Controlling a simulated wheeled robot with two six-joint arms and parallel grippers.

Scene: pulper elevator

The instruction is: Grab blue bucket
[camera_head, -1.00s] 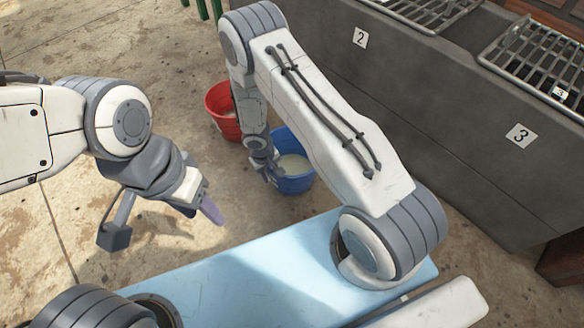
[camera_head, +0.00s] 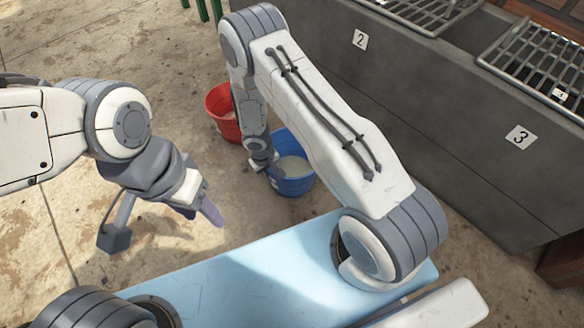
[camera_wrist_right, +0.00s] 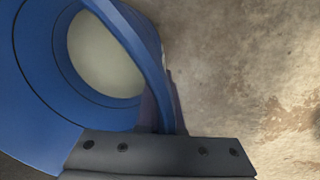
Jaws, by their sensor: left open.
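The blue bucket (camera_head: 293,184) stands upright on the floor with pale contents inside. My right gripper (camera_head: 268,165) is at the bucket's left rim, its fingertips mostly hidden in the head view. In the right wrist view the bucket's wall (camera_wrist_right: 35,75) fills the left side. There the right fingers (camera_wrist_right: 162,110) are close together, one on each side of the rim, and look shut on it. My left gripper (camera_head: 211,212) is open and empty, left of the bucket and well apart from it.
A red bucket (camera_head: 222,112) stands just behind and left of the blue one. A dark grey counter (camera_head: 440,130) with metal grates and number labels runs along the right. Green legs (camera_head: 203,10) show at the top. The floor at the left is clear.

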